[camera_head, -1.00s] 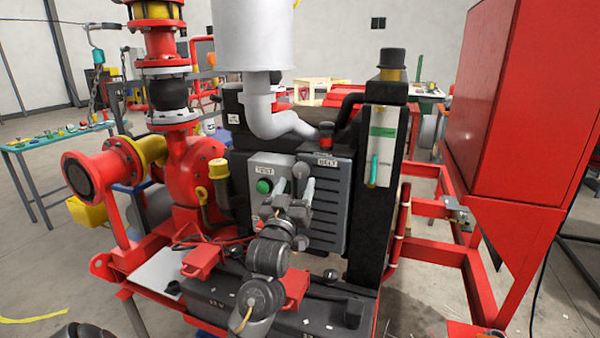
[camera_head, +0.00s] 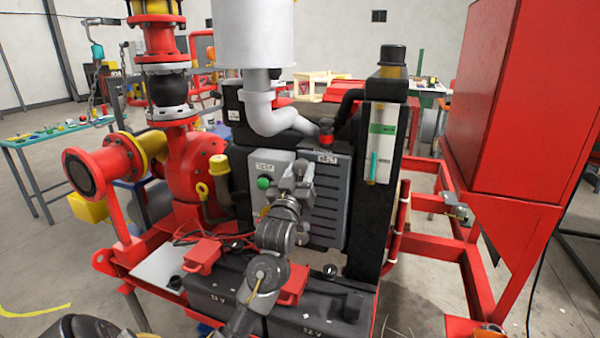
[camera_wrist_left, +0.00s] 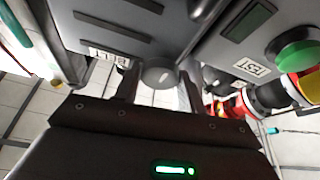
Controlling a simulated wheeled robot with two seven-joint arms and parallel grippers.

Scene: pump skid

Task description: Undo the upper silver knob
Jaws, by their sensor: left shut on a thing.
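A round silver knob (camera_wrist_left: 160,75) shows in the left wrist view, between the two fingers of my left gripper (camera_wrist_left: 158,88), which is shut on it. In the head view my left gripper (camera_head: 299,176) is at the front of the grey control box, right of the green button (camera_head: 263,183). The fingers and wrist hide the knob there. My right gripper is not in view.
The grey control box (camera_head: 261,165) stands beside a slatted grey panel (camera_head: 327,205). Black batteries (camera_head: 225,285) and red brackets (camera_head: 203,255) lie below my arm. A grey pipe (camera_head: 268,118) is above, and a big red cabinet (camera_head: 505,100) is at the right.

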